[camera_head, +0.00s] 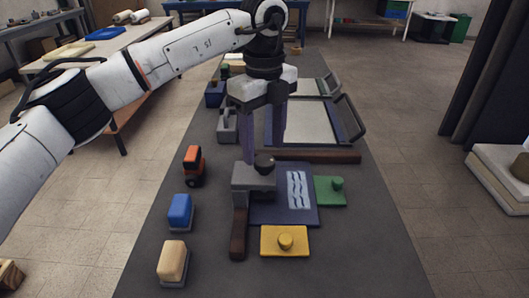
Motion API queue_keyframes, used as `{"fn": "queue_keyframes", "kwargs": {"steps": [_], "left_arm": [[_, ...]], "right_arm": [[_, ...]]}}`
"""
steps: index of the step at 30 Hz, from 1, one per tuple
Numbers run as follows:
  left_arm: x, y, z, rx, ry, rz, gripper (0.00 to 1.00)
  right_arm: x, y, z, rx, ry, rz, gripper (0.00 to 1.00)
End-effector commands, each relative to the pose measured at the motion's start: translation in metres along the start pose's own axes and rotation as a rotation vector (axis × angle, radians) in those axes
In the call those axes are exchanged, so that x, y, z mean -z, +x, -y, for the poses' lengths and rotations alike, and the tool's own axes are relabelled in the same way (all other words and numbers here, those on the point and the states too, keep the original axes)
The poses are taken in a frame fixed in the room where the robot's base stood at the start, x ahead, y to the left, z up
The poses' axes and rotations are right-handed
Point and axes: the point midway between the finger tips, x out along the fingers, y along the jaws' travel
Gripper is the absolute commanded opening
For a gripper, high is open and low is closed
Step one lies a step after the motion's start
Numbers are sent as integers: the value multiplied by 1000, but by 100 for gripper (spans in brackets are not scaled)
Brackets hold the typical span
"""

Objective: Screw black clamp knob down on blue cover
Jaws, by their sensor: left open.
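The blue cover (270,208) lies flat on the dark table and has a pale wavy-line patch (298,189) on it. A grey clamp block (253,181) stands at its left edge, and the round black clamp knob (264,163) is on top of the block. How far down the knob sits cannot be told. My left gripper (264,150) points straight down over the knob, its fingers apart. One finger reaches down left of the knob; the other shows behind and to the right. Contact with the knob cannot be told. My right gripper is not in view.
A green plate (323,198) and a yellow plate (270,247) with knobs lie beside the cover. Brown bars lie behind (325,157) and in front (238,232). A framed tray (340,122) lies farther back. An orange-black item (193,163) and blue (180,210) and tan (172,261) blocks stand left.

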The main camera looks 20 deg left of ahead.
Motion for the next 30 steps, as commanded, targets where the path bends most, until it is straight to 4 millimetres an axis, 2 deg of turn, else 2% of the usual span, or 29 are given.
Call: {"fn": "queue_keyframes", "kwargs": {"steps": [1,6,17,24,30], "left_arm": [[0,9,-1,-1,0,-2,55],[0,26,0,0,0,-1,55],[0,31,0,1,0,-1,55],[0,31,0,1,1,-1,15],[0,31,0,1,11,-2,15]], "right_arm": [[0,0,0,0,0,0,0],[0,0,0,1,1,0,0],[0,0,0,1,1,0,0],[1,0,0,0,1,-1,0],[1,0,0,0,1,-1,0]]}}
